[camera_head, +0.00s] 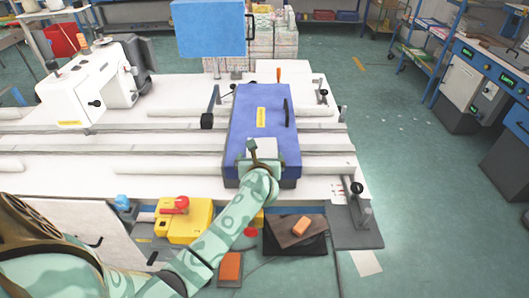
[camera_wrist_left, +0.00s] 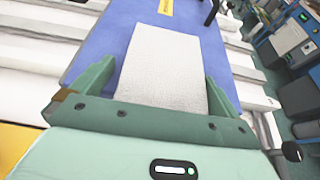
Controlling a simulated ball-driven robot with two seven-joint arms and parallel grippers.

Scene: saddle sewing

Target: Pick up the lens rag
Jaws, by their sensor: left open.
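The lens rag is a white, finely textured, flat rectangle (camera_wrist_left: 165,55) in the left wrist view. It lies on the blue case (camera_wrist_left: 110,32), which also shows in the head view (camera_head: 262,102). My left gripper (camera_head: 262,150) is over the near part of the case. In the left wrist view its green fingers (camera_wrist_left: 159,72) are open, one on each side of the rag. The rag's near edge is hidden by the gripper body. I cannot tell how high the fingers are above the case. My right gripper is in neither view.
A white sewing machine (camera_head: 92,82) stands on the white table (camera_head: 180,92) at the left. A yellow box (camera_head: 183,220) with a red part is at the table's front.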

